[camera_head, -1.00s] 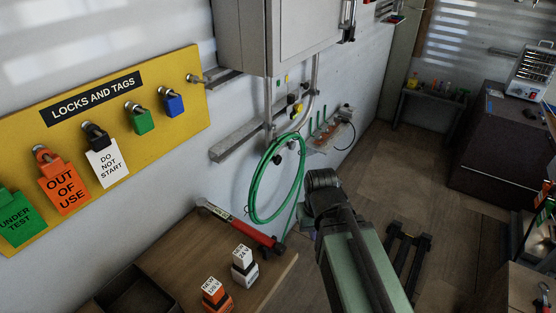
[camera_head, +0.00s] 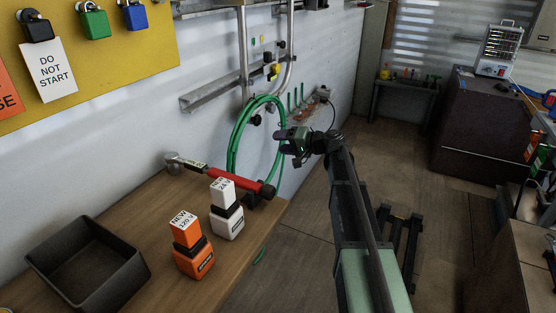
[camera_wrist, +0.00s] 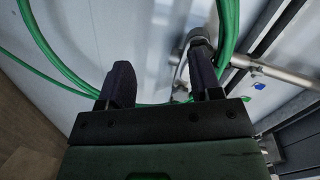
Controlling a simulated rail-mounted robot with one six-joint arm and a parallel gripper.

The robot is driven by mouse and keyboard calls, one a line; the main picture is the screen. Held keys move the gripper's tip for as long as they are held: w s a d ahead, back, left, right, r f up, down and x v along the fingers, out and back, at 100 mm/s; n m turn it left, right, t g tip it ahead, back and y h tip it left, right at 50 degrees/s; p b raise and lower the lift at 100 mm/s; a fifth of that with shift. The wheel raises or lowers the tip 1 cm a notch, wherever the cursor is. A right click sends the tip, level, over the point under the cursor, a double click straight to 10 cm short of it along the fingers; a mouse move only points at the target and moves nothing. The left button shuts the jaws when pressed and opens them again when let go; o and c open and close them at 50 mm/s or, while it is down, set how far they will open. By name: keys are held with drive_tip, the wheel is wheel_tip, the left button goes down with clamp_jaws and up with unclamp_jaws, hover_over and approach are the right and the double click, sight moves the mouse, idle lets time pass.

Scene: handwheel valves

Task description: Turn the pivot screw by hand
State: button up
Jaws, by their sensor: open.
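My gripper (camera_head: 284,141) is open and empty, pointing left at the wall beside a coiled green hose (camera_head: 236,140). In the wrist view its two dark fingers (camera_wrist: 160,68) stand apart. A dark round fitting on a metal pipe (camera_wrist: 285,76) lies behind the right fingertip, which partly covers it. I cannot tell whether they touch. The green hose (camera_wrist: 55,50) also runs behind the fingers. I cannot pick out the pivot screw for sure. Small dark knobs (camera_head: 256,119) show on the wall near the hose.
A wooden bench (camera_head: 150,205) holds a red-handled hammer (camera_head: 235,180), an orange battery (camera_head: 190,245), a white battery (camera_head: 226,210) and a black tray (camera_head: 125,265). A metal rail (camera_head: 215,92) and pipes (camera_head: 243,60) run along the wall. Open floor (camera_head: 300,265) lies right of the bench.

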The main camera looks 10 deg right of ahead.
sight(258, 120)
drive_tip(key=w+a+r+t, duration=0.1)
drive_tip(key=w+a, duration=0.1)
drive_tip(key=w+a+r+t, duration=0.1)
drive_tip(key=w+r, duration=0.1)
drive_tip(key=w, duration=0.1)
drive_tip(key=w+a+r+y, duration=0.1)
drive_tip(key=w+a, duration=0.1)
drive_tip(key=w, duration=0.1)
drive_tip(key=shift+a+r+m+t, duration=0.3)
drive_tip(key=shift+m+t, duration=0.1)
drive_tip(key=shift+s, duration=0.15)
drive_tip(key=c, duration=0.7)
